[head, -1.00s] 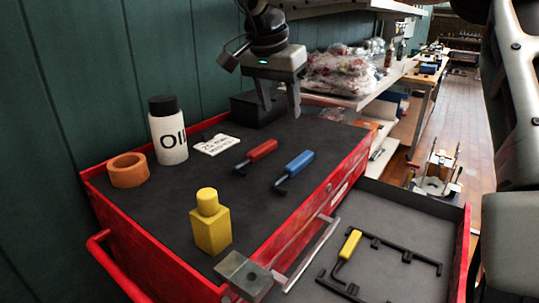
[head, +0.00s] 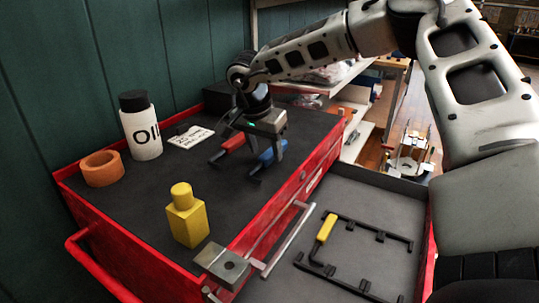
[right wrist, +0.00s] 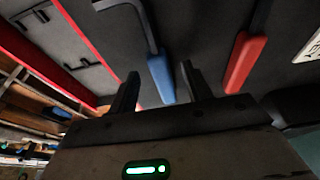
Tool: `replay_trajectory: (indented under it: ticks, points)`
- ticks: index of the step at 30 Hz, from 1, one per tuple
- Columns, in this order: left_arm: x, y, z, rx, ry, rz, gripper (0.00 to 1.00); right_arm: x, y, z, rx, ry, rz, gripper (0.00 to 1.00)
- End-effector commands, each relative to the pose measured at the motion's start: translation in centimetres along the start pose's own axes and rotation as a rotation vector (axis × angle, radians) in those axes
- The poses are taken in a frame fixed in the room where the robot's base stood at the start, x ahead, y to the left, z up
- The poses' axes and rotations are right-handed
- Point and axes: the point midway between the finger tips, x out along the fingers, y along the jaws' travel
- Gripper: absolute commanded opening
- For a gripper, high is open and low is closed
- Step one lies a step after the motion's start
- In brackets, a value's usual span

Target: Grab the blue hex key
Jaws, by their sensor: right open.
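The blue hex key (head: 268,157) lies on the dark top of the red tool cart, its black bent end toward the front left. My right gripper (head: 262,153) is open over its handle. In the right wrist view, the blue handle (right wrist: 160,78) shows between the two open fingers (right wrist: 160,88), nearer the right one. I cannot tell how far the fingertips are above the cart top. Part of the blue handle is hidden by the gripper in the head view. My left gripper is not in view.
A red hex key (head: 233,143) lies close to the left. An oil bottle (head: 141,130), orange ring (head: 102,170), paper note (head: 191,137) and yellow bottle (head: 187,220) stand or lie on the cart top. A yellow hex key (head: 326,229) lies in the open drawer (head: 385,205).

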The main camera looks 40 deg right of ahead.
Motion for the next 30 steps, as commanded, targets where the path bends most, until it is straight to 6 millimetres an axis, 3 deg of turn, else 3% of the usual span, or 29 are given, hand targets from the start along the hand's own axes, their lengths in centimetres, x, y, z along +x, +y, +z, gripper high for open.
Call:
replay_trajectory:
  ticks: [4,10,11,15,16,30]
  points:
    - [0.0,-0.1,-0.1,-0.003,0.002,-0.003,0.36,1.1,0.0,0.0,0.001,-0.001,0.000,0.49]
    - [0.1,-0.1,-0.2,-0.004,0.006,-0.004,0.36,1.2,0.0,0.0,0.001,0.000,-0.001,0.49]
    - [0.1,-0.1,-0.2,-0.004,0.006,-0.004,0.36,1.2,0.0,0.0,0.001,0.000,-0.001,0.44]
    - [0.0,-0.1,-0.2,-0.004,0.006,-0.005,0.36,1.2,0.0,0.0,0.001,0.000,-0.001,0.05]
    - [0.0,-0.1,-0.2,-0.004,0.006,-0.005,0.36,1.2,0.0,0.0,0.001,0.000,-0.001,0.00]
    - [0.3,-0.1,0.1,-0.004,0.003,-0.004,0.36,0.2,-0.1,-0.3,0.003,0.002,-0.005,0.00]
